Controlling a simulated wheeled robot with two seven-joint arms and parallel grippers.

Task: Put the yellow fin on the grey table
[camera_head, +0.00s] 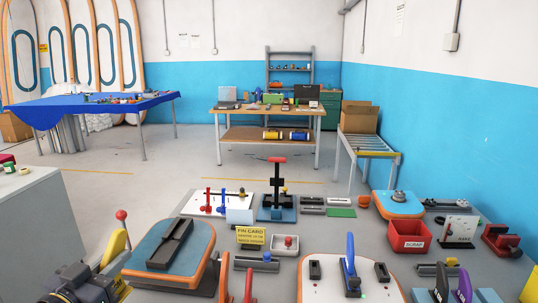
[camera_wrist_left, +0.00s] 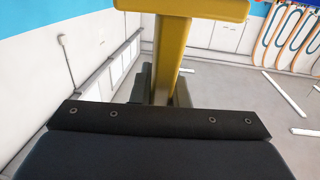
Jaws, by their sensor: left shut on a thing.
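The yellow fin (camera_head: 114,247) stands tilted at the lower left of the head view. My left gripper (camera_head: 105,274) is shut on its lower part, with the dark wrist at the bottom edge. In the left wrist view the yellow fin (camera_wrist_left: 170,50) rises beyond the dark gripper body, and the fingers (camera_wrist_left: 158,88) are partly hidden. A grey table (camera_head: 40,215) with a plain top is at the left edge, beyond the gripper. The large bench (camera_head: 285,225) in front also has a grey top. My right gripper does not show.
An orange-edged board with a blue top (camera_head: 195,240) lies right of the fin. A red-knobbed lever (camera_head: 122,216) stands close behind the fin. Small green and white items (camera_head: 16,168) sit at the far end of the grey table. Its nearer top is clear.

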